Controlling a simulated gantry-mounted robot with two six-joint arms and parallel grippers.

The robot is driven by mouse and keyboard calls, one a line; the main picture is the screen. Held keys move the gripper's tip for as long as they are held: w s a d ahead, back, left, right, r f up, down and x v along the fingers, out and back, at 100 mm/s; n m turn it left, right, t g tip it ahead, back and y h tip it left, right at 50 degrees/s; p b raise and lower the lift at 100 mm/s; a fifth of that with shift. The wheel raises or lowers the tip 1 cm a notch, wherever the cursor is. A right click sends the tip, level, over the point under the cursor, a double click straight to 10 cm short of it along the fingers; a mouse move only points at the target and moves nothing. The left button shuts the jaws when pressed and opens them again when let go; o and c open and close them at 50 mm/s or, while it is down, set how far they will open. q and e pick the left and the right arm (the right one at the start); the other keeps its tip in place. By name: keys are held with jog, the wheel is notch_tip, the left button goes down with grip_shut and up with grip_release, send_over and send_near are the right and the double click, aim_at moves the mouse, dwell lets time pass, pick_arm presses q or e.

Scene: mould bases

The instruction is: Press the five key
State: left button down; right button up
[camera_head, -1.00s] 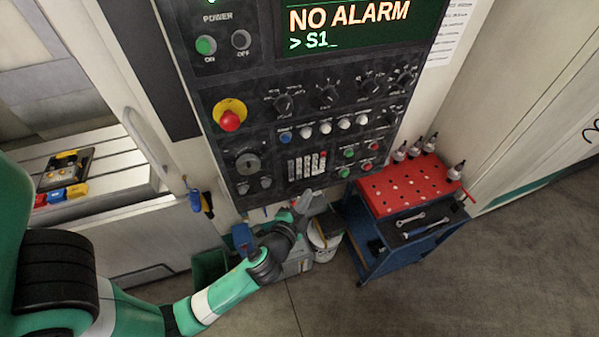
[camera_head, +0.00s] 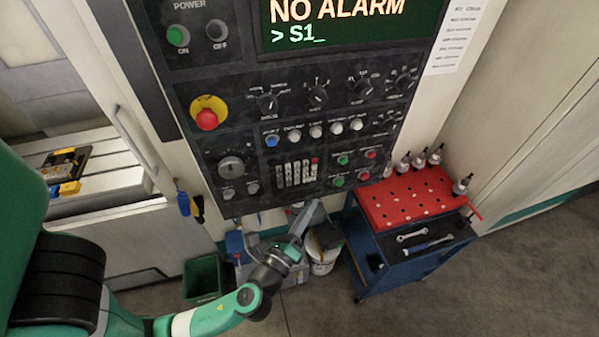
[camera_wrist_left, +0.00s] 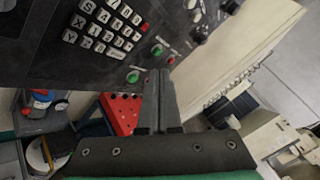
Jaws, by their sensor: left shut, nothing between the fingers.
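The keypad (camera_head: 297,173) is a small block of pale keys low on the dark control panel. In the left wrist view the keypad (camera_wrist_left: 105,25) shows larger at the upper left, tilted; I cannot tell for certain which key is the five. The screen (camera_head: 345,22) reads "NO ALARM" and "> S1_". My left gripper (camera_head: 314,209) is just below the panel's lower edge, under the keypad and slightly right of it. In the left wrist view its fingers (camera_wrist_left: 158,76) are together and empty, apart from the keys. My right gripper is not in view.
Knobs, coloured buttons and a red emergency stop (camera_head: 207,119) surround the keypad. A blue cart (camera_head: 395,270) with a red perforated top (camera_head: 400,197) stands to the right. A white bucket (camera_head: 323,262) and green bin (camera_head: 203,278) stand below.

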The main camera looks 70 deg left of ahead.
pick_arm(q)
jog(key=p, duration=0.3)
send_over(297, 184)
jog(key=s+d, duration=0.1)
jog(key=d, duration=0.3)
jog(key=shift+s, duration=0.15)
dwell(1.5)
jog(key=shift+a, duration=0.35)
jog(key=shift+a, duration=0.4)
dwell(0.6)
jog(key=shift+d, duration=0.85)
